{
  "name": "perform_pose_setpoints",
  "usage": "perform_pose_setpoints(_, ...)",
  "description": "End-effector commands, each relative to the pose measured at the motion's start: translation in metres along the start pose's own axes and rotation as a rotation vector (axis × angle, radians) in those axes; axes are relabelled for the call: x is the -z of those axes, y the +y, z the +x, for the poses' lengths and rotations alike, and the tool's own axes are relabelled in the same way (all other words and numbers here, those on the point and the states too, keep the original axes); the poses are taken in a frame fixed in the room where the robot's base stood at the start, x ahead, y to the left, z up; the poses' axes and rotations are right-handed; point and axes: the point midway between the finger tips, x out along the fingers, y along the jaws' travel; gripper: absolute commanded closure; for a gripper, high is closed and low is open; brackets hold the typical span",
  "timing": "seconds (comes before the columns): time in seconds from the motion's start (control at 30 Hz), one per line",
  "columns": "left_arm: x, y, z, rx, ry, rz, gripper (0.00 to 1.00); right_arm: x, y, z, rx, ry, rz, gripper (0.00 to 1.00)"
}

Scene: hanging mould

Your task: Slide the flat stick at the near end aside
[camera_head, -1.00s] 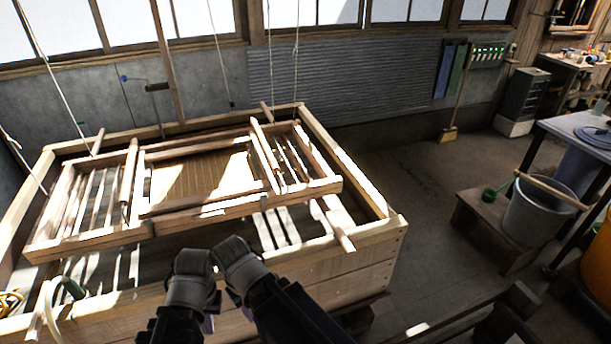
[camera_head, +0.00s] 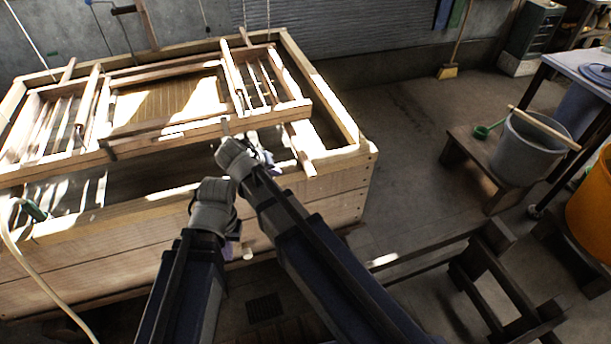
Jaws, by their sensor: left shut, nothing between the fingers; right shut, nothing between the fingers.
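A wooden stick (camera_head: 302,155) lies under the right part of the hanging mould (camera_head: 170,135). Its near end sticks out past the mould's front bar and lies by the vat's near rim. Another stick (camera_head: 68,70) shows its far end at the mould's left. My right gripper (camera_head: 264,160) is shut and empty, a little left of the right stick's near end, by the mould's front bar. I cannot tell whether it touches anything. My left gripper (camera_head: 213,200) is shut and empty, lower and further left, in front of the vat's near wall; its fingertips are mostly hidden.
The wooden vat (camera_head: 330,200) stands below the mould, its rim around it. Cords hang from above. A pale hose (camera_head: 20,235) runs over the vat's left front. At right are a grey bucket (camera_head: 525,150) on a low stand and an orange tub (camera_head: 590,210).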

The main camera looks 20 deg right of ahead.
Motion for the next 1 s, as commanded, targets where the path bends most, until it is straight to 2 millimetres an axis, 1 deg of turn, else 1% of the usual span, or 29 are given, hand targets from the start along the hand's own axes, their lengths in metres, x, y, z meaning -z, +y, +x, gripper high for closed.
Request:
perform_pose_setpoints(0.17, 0.001, 0.001, 0.014, 0.000, 0.000, 0.000, 1.00, -0.002, -0.001, 0.016, 0.000, -0.002, 0.000, 1.00)
perform_pose_setpoints(0.5, 0.004, 0.006, 0.062, 0.000, 0.000, 0.000, 1.00, -0.003, -0.003, 0.075, 0.000, -0.003, 0.000, 1.00)
perform_pose_setpoints(0.7, 0.005, 0.008, 0.086, 0.000, 0.000, 0.000, 1.00, -0.003, -0.002, 0.106, 0.001, -0.003, 0.000, 1.00)
perform_pose_setpoints(0.8, 0.005, 0.008, 0.079, 0.000, 0.000, 0.000, 1.00, -0.002, 0.015, 0.107, 0.000, -0.004, 0.000, 1.00)
perform_pose_setpoints(1.0, 0.005, 0.008, 0.079, 0.000, 0.000, 0.000, 1.00, -0.001, 0.032, 0.116, 0.000, -0.003, -0.001, 1.00)
